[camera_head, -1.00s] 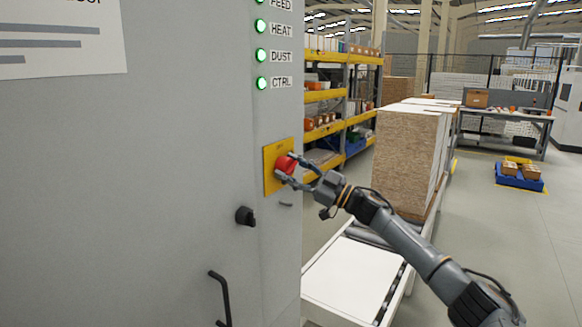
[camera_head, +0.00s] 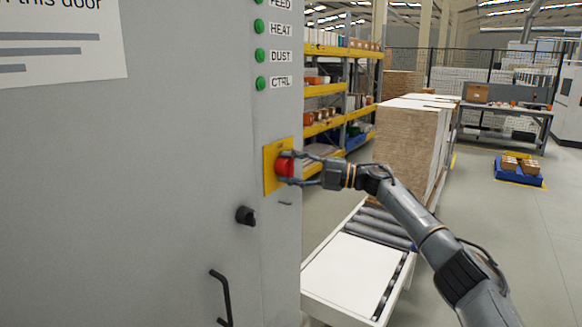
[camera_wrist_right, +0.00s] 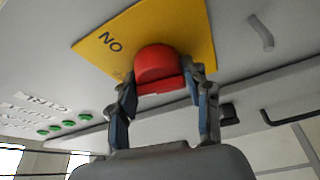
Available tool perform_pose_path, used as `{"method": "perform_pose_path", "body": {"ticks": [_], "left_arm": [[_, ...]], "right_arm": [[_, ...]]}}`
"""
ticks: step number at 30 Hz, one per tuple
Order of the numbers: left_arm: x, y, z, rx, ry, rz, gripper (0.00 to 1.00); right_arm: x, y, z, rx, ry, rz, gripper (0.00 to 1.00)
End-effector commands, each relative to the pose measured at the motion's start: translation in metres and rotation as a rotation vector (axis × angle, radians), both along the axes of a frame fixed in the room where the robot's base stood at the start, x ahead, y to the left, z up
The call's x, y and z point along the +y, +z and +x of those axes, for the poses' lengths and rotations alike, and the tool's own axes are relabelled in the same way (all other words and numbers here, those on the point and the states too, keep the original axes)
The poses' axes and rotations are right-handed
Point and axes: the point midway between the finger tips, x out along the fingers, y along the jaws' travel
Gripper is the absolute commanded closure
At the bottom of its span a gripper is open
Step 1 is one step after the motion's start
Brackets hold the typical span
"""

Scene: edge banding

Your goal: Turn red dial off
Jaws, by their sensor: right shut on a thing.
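The red dial (camera_head: 284,166) sits on a yellow plate (camera_head: 269,180) on the side edge of the grey cabinet. The indicator lamps, such as the CTRL lamp (camera_head: 261,83), are dull green. My left gripper is out of view.
A black knob (camera_head: 245,215) and a black handle (camera_head: 222,299) stick out from the cabinet door. A roller conveyor (camera_head: 352,270) with a white panel and a stack of boards (camera_head: 405,145) stand to the right. Open floor lies farther right.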

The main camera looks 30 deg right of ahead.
Motion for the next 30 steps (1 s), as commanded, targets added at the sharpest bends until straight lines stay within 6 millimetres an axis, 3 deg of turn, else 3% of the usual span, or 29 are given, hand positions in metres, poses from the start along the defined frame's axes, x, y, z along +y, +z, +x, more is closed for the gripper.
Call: {"method": "perform_pose_path", "body": {"ticks": [12,28,29,30], "left_arm": [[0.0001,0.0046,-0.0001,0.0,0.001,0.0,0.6],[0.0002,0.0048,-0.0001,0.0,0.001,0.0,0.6],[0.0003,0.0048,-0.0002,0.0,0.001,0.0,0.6],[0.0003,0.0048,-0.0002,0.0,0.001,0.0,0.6]], "right_arm": [[0.0002,-0.0005,0.0001,-0.068,0.0,-0.167,0.83],[0.0005,-0.0015,0.0,-0.076,0.001,-0.19,0.83],[0.0005,-0.0015,0.0,-0.076,0.001,-0.19,0.49],[0.0005,-0.0015,0.0,-0.076,0.001,-0.19,0.41]]}}
